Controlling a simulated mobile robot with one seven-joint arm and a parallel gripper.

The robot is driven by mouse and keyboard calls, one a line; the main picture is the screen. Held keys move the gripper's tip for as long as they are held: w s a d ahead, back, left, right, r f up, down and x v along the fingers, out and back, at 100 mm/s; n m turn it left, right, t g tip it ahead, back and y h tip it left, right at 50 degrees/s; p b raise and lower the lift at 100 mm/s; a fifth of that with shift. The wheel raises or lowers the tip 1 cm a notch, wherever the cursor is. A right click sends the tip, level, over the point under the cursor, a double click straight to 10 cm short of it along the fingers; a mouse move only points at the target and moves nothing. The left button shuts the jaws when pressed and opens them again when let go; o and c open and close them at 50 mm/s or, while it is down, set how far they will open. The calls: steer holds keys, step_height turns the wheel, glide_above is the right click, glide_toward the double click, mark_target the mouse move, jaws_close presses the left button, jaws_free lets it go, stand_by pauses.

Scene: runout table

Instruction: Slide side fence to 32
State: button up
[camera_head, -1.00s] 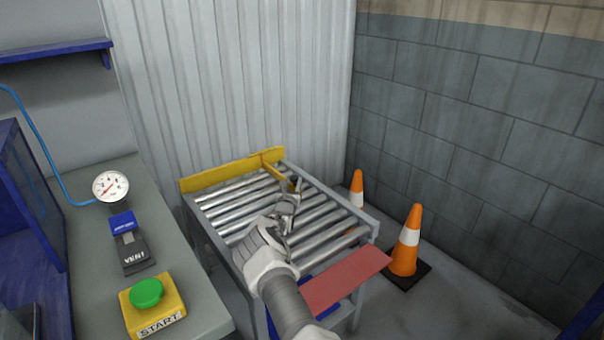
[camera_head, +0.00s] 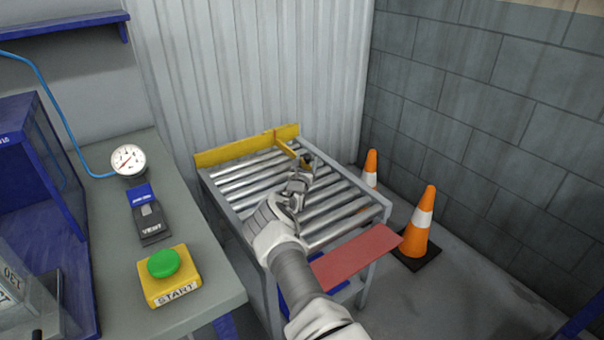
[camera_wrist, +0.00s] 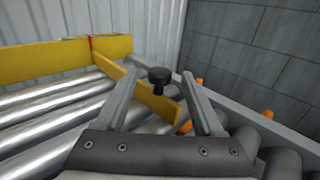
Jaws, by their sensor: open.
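The side fence (camera_head: 285,147) is a yellow bar lying along the rollers, running from the yellow back rail (camera_head: 232,153) toward me. In the wrist view the side fence (camera_wrist: 120,77) carries a black knob (camera_wrist: 159,77) on a short stem. My gripper (camera_head: 304,172) is over the roller table. In the wrist view my gripper (camera_wrist: 155,85) is open, with one finger on each side of the knob and apart from it. A red mark (camera_wrist: 91,44) shows on the back rail near the fence's far end. No scale numbers are readable.
The roller table (camera_head: 232,213) has a red flap (camera_head: 356,256) at its front. Orange cones (camera_head: 419,226) stand to its right by the block wall. A bench at left holds a green START button (camera_head: 163,263), a VENT switch (camera_head: 150,217) and a gauge (camera_head: 128,160).

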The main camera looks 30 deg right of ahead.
steer(key=p+v, duration=0.5)
steer(key=v, duration=1.2)
steer(key=s+d+r+m+g+h+p, duration=0.1)
steer(key=s+d+r+m+g+h, duration=0.2)
steer(key=r+m, duration=0.35)
steer(key=s+d+r+m+g+h+p, duration=0.1)
steer(key=s+d+r+m+g+h, duration=0.2)
steer(key=r, duration=0.6)
steer(key=s+a+r+m+g+y+p, duration=0.1)
steer(key=s+r+m+g+y+p, duration=0.2)
steer(key=s+r+m+g, duration=0.6)
steer(key=s+a+r+m+t+y+p, duration=0.2)
steer(key=s+a+r+m+y, duration=0.3)
steer(key=s+a, duration=0.8)
steer(key=s+a+r+m+t+y+p, duration=0.3)
steer(key=s+a+r+y, duration=0.5)
steer(key=s+a+r, duration=0.4)
step_height(320, 180, up, 2)
steer(key=shift+s+a+r+m+t+y, duration=0.15)
steer(key=shift+s+a+m+t+y, duration=0.35)
steer(key=shift+s+m, duration=0.55)
steer(key=shift+w+d, duration=0.1)
steer(key=shift+d, duration=0.05)
